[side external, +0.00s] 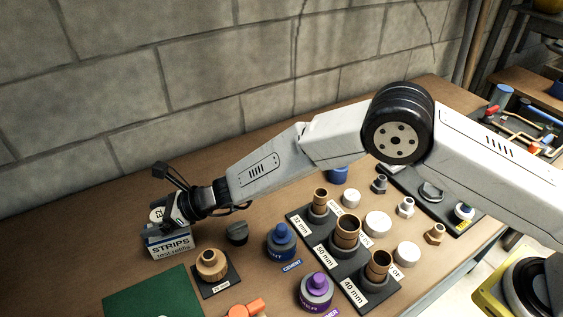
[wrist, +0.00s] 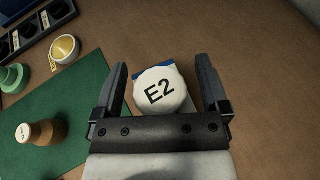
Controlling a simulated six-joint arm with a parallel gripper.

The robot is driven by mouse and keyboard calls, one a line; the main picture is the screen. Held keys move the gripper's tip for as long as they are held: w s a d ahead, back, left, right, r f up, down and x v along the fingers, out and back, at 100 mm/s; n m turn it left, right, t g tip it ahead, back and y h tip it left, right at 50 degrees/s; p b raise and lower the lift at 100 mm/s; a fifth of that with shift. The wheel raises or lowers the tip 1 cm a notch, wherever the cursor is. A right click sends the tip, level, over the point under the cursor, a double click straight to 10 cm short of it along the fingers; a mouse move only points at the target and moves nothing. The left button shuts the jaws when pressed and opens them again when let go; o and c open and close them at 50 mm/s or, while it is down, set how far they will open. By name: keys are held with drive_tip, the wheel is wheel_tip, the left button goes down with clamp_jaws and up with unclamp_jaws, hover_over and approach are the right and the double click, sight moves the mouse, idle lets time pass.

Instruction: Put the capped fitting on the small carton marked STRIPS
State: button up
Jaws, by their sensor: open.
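A white round cap marked E2 (wrist: 160,90) sits between the jaws in the wrist view; anything beneath it is hidden. In the side external view, a white marked cap (side external: 157,214) shows on top of the small carton marked STRIPS (side external: 171,246). A blue and white edge of the carton (wrist: 141,75) shows behind the cap in the wrist view. My gripper (wrist: 161,66) is open, with one finger on each side of the cap and gaps on both sides. From the side, my gripper (side external: 176,212) is low over the carton and partly hides the cap.
A green mat (side external: 152,295) lies in front of the carton. Right of the carton are a brown fitting (side external: 212,264), a dark cap (side external: 237,233) and a blue cement jar (side external: 282,240). A block wall is behind.

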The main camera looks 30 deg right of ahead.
drive_tip(key=v, duration=1.1)
drive_tip(key=shift+d, duration=0.25)
drive_tip(key=shift+s+r, duration=0.1)
idle(0.5)
drive_tip(key=s+d+n+g+h, duration=0.1)
drive_tip(key=s+d+n+h, duration=0.3)
drive_tip(key=d, duration=0.8)
drive_tip(key=s+d+r+n+g+h, duration=0.1)
drive_tip(key=s+d+n+h, duration=0.3)
drive_tip(key=s+d+n, duration=0.5)
drive_tip(key=s+d+r+n+g+h, duration=0.1)
drive_tip(key=s+d+n+h, duration=0.3)
drive_tip(key=d, duration=1.2)
drive_tip(key=s+n, duration=0.3)
drive_tip(key=n, duration=0.3)
drive_tip(key=shift+d+r+n, duration=0.15)
drive_tip(key=shift+d+n, duration=0.1)
drive_tip(key=shift+n, duration=0.05)
